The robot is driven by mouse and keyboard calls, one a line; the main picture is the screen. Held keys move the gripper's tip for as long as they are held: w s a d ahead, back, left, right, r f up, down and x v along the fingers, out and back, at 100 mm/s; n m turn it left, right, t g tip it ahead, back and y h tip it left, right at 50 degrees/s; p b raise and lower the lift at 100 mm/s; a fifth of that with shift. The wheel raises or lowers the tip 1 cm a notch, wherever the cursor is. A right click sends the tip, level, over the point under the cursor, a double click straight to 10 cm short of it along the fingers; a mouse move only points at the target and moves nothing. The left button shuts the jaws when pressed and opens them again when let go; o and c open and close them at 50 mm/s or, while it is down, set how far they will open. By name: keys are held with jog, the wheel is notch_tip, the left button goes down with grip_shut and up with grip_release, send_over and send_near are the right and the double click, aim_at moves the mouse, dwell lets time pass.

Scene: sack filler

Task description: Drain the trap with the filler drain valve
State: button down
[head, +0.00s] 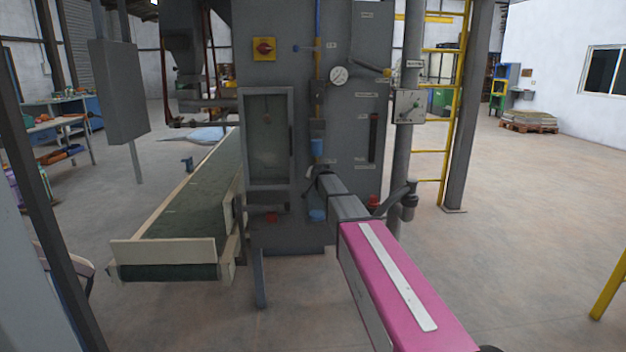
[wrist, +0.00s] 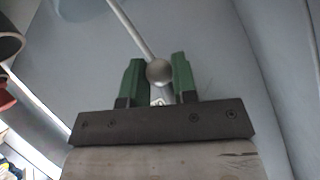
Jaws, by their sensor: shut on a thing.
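My gripper (wrist: 159,66) has green fingers shut on a grey ball knob (wrist: 159,71) at the end of a thin metal rod (wrist: 128,27). In the head view, my arm reaches to the front of the grey filler cabinet (head: 345,100). My gripper (head: 314,176) there is small, dark and partly hidden by my arm. A blue bowl-like part (head: 317,147) sits just above it on the cabinet's pipe line. Another blue part (head: 317,215) is below, beside my arm. I cannot tell from the head view which valve the knob belongs to.
A conveyor (head: 185,215) runs along the cabinet's left side. A pressure gauge (head: 338,76) and a red-and-yellow switch (head: 264,48) are higher up. A grey post with a control box (head: 408,106) stands to the right.

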jog(key=shift+s+d+h, duration=0.1)
jog(key=shift+d+h, duration=0.2)
jog(key=shift+d, duration=0.1)
jog(key=c, duration=0.9)
grip_release()
jog(key=shift+n, duration=0.3)
jog(key=shift+s+r, duration=0.2)
jog(key=shift+s, duration=0.15)
jog(key=v, duration=1)
